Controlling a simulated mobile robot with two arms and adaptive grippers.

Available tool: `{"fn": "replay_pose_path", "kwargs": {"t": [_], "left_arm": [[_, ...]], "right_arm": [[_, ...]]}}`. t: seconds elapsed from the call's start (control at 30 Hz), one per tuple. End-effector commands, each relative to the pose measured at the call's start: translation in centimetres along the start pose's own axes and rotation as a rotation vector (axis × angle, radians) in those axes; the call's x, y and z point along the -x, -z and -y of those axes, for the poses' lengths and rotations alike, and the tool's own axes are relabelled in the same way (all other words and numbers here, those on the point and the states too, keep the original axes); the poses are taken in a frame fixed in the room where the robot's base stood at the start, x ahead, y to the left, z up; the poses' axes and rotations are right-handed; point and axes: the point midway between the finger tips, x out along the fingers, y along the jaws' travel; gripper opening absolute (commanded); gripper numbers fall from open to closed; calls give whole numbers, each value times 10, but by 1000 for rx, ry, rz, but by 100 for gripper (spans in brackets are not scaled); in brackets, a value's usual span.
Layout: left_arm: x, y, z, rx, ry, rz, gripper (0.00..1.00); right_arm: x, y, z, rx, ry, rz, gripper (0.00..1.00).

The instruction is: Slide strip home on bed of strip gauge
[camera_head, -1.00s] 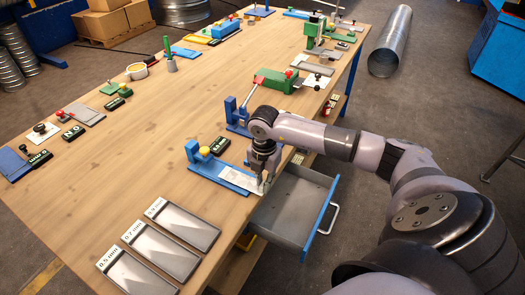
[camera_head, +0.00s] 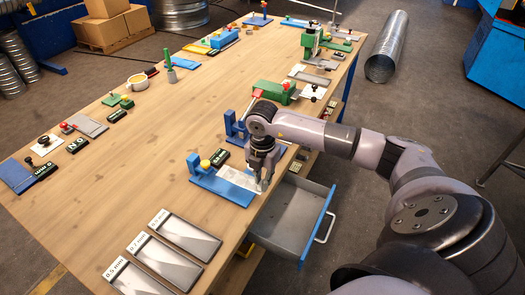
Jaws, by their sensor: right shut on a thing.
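The strip gauge (camera_head: 222,189) is a blue bed with an upright post at its left end and a yellow knob (camera_head: 205,164). It lies near the table's right edge. A pale, thin strip (camera_head: 238,176) lies on or just over the bed. My right gripper (camera_head: 262,184) points down at the right end of the bed, shut on the strip's near end. The fingers hide that end. I cannot tell whether the strip's far end touches a stop. My left gripper is not in view.
Below the gauge, an open grey drawer (camera_head: 295,215) sticks out from the table. Three grey plates marked with thicknesses (camera_head: 185,238) lie at the front left. A green device with a red handle (camera_head: 272,93) stands behind my right arm. The wooden tabletop's middle (camera_head: 150,150) is clear.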

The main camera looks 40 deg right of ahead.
Motion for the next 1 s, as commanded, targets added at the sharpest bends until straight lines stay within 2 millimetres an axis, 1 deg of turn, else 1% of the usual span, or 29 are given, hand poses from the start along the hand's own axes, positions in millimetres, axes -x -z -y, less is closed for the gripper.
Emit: {"fn": "replay_pose_path", "kwargs": {"t": [0.17, 0.33, 0.47, 0.57, 1.0], "left_arm": [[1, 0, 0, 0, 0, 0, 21], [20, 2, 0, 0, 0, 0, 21], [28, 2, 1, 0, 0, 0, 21], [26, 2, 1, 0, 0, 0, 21], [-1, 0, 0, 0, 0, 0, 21]], "right_arm": [[0, 0, -1, 0, -1, 0, 0], [4, 0, -21, -6, -8, -4, 0], [-1, -1, -32, -9, -6, -3, 0], [-6, -2, -34, -9, -4, 0, 0], [-41, -2, -33, -9, -4, -1, 0]]}}
